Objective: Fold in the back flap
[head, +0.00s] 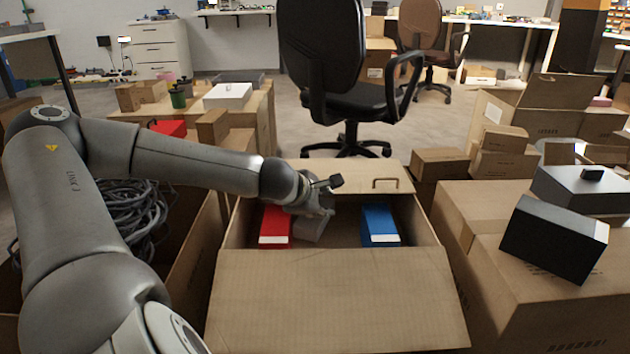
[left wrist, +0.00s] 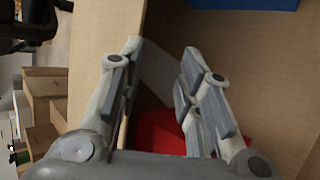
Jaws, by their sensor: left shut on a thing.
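The open carton has its back flap (head: 350,178) at the far side, with a handle slot near its right end. The flap leans outward, away from the opening. My left gripper (head: 318,212) is over the carton's back left part, in front of the flap. It is shut on a grey box (head: 310,229), which also shows between the fingers in the left wrist view (left wrist: 159,75). A red box (head: 275,226) is to its left and a blue box (head: 380,225) to its right. My right gripper is not in view.
The carton's front flap (head: 335,295) is spread out toward me. A carton with coiled cables (head: 135,215) stands at left. At right, a closed carton (head: 520,300) bears a black box (head: 553,238). An office chair (head: 345,105) stands behind.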

